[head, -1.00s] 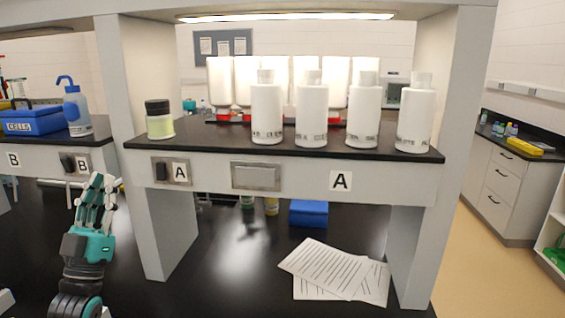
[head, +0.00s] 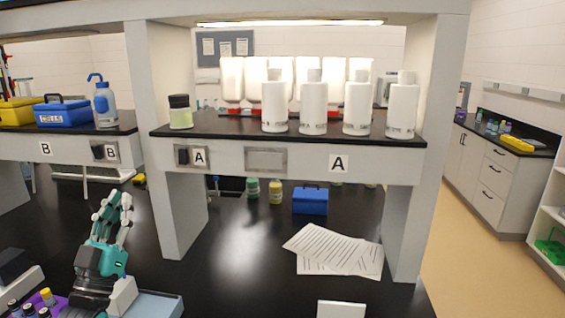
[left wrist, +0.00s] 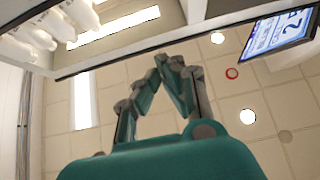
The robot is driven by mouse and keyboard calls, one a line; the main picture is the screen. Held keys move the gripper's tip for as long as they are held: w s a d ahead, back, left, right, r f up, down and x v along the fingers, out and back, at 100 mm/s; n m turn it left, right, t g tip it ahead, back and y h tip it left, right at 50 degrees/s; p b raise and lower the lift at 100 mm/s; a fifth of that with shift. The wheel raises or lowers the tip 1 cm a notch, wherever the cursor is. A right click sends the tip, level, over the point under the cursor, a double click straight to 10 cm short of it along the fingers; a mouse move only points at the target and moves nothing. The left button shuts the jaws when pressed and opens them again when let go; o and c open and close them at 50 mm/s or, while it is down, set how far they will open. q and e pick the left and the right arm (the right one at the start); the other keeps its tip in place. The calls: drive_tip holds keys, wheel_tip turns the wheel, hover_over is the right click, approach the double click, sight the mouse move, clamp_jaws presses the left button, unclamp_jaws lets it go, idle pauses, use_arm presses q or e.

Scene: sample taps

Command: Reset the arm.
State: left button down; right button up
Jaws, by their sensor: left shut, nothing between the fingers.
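My left gripper (head: 116,208) is teal and grey and points up in front of the shelf unit, at the left of the head view. It is shut and empty, its fingertips close together. In the left wrist view the gripper (left wrist: 170,62) points toward the ceiling, with nothing between its fingers. It is apart from the shelf and the bottles. My right gripper does not show.
Shelf A (head: 330,164) holds white bottles (head: 313,102) and a small jar (head: 180,112). Shelf B (head: 60,148) holds a blue case (head: 63,113) and a wash bottle (head: 104,102). Papers (head: 335,250) and a blue box (head: 310,200) lie on the black bench. Several vials (head: 46,297) stand at lower left.

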use_arm(q)
drive_tip(key=s+d+f+g+y, duration=0.1)
drive_tip(key=s+d+f+g, duration=0.25)
drive_tip(key=f, duration=0.65)
drive_tip(key=s+d+f+g, duration=0.2)
drive_tip(key=f+g, duration=0.3)
drive_tip(key=f, duration=0.4)
drive_tip(key=s+d+f+g+y, duration=0.1)
drive_tip(key=s+d+f+g, duration=0.25)
drive_tip(key=f, duration=0.65)
drive_tip(key=s+d+f+g+y, duration=0.1)
drive_tip(key=s+f+g, duration=0.45)
drive_tip(key=s, duration=0.65)
drive_tip(key=s+f+g, duration=0.5)
drive_tip(key=s+f, duration=0.1)
drive_tip(key=s, duration=0.6)
wheel_tip(320, 180, down, 34)
drive_tip(key=s+g+b, duration=0.1)
drive_tip(key=g+b, duration=0.1)
drive_tip(key=b, duration=0.4)
drive_tip(key=s+a+f+m+b, duration=0.1)
drive_tip(key=s+f+b, duration=0.3)
drive_tip(key=s+f, duration=1.2)
wheel_tip(320, 180, down, 2)
drive_tip(key=shift+s+a+f+g+y, duration=0.15)
drive_tip(key=shift+a+g+y, duration=0.2)
drive_tip(key=shift+a, duration=0.5)
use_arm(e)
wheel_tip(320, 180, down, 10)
